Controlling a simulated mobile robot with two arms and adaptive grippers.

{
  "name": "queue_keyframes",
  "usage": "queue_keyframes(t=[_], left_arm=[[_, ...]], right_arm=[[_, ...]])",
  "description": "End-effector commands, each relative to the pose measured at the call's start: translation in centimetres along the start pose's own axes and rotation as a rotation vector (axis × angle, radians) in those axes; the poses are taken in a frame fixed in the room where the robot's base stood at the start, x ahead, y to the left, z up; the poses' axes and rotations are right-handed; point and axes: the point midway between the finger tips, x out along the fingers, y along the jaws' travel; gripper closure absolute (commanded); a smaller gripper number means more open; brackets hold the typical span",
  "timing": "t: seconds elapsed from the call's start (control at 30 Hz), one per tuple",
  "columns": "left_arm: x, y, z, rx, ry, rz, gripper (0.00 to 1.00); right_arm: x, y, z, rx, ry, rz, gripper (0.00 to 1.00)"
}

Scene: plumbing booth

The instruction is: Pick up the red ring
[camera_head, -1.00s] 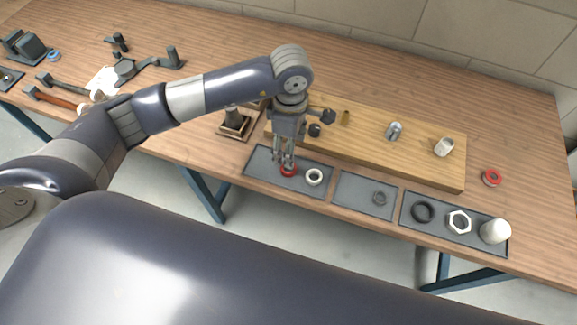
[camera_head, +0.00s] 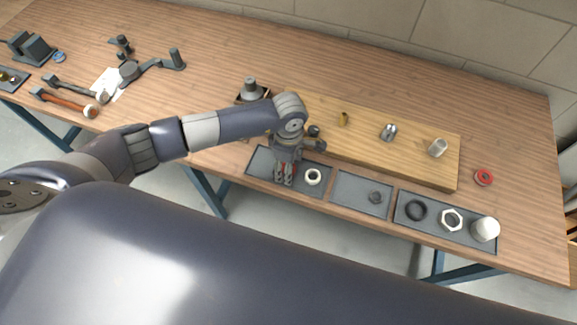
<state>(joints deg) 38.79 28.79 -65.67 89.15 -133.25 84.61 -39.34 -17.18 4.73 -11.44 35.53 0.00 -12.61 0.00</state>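My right gripper is not in view.
A white ring (camera_head: 312,177) lies just right of my gripper in the same tray. A wooden board (camera_head: 375,160) with metal fittings stands behind.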

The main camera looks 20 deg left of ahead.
Motion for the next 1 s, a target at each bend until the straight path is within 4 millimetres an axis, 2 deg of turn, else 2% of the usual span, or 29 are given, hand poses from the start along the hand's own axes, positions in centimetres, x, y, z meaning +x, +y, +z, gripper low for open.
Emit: queue_keyframes(t=[0.03, 0.07, 0.2, 0.23, 0.77, 0.9, 1.0], left_arm=[[0.0, 0.0, 0.0, 0.000, 0.000, 0.000, 0.41], [0.0, 0.0, 0.0, 0.000, 0.000, 0.000, 0.46], [0.0, 0.0, 0.0, 0.000, 0.000, 0.000, 0.75], [0.0, 0.0, 0.0, 0.000, 0.000, 0.000, 0.78], [-0.6, 0.1, 0.0, 0.000, 0.000, 0.001, 0.77], [-1.7, 0.1, 0.0, 0.002, -0.001, 0.004, 0.77], [-3.5, 0.2, 0.0, 0.003, -0.001, 0.007, 0.77]], right_arm=[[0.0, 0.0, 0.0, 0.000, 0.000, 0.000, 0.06], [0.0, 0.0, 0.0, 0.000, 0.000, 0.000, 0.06], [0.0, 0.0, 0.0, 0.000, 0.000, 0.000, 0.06], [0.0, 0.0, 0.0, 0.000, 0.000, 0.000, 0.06], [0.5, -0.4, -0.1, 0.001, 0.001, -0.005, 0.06], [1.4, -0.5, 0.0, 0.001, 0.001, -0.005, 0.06], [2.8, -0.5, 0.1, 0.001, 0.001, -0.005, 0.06]])
